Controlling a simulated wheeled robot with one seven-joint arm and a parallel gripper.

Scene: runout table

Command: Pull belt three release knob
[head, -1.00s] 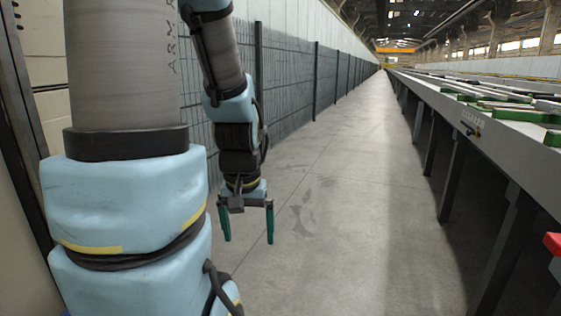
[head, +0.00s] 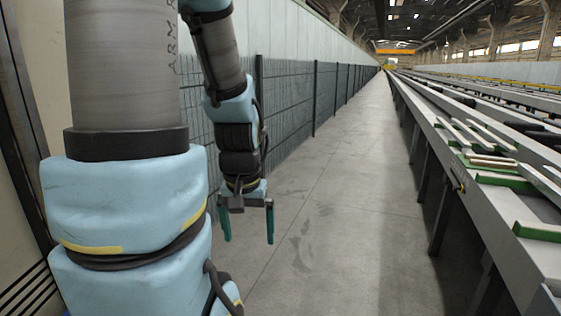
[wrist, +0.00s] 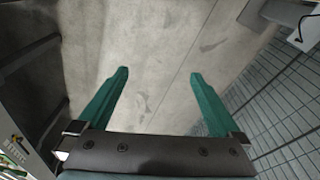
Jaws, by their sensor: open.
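My gripper (head: 247,232) hangs low over the bare floor, left of the runout table (head: 500,232). Its two green fingers are apart with nothing between them, as the wrist view (wrist: 159,75) also shows. On the table's aisle-side edge is a small dark and yellow fitting (head: 461,187); it is too small to tell whether it is a release knob or which belt it belongs to. My gripper is well apart from it. In the wrist view a light panel with unreadable marks and a yellow spot (wrist: 17,138) shows at the lower left.
Light strips and green pieces (head: 537,231) lie on the table. Dark table legs (head: 440,222) stand below its edge. A grey mesh fence (head: 290,100) runs along the left. The concrete aisle (head: 340,190) between fence and table is clear.

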